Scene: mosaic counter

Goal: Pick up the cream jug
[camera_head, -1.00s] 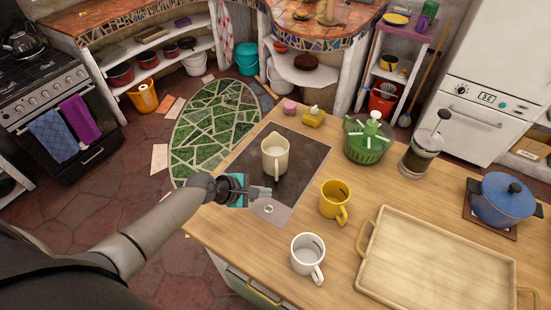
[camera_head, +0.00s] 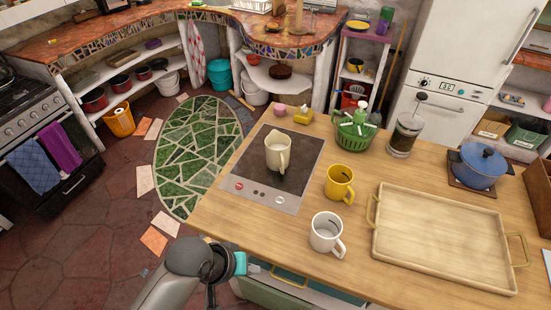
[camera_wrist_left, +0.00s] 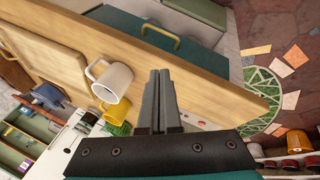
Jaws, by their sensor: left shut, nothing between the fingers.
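The cream jug (camera_head: 279,152) stands upright on the dark hob plate (camera_head: 303,152) on the wooden counter, its handle toward me. My left gripper (camera_head: 262,270) is low at the counter's front edge, nearer to me than the jug and well apart from it. In the left wrist view its fingers (camera_wrist_left: 158,98) are together with nothing between them. The jug cannot be made out in the left wrist view. My right gripper is in neither view.
A white mug (camera_head: 325,232) and a yellow mug (camera_head: 339,183) stand right of the hob. A wooden tray (camera_head: 440,280) lies further right. A green basket (camera_head: 354,134), a French press (camera_head: 405,134) and a blue pot (camera_head: 478,168) stand behind. The counter's front edge is beside my gripper.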

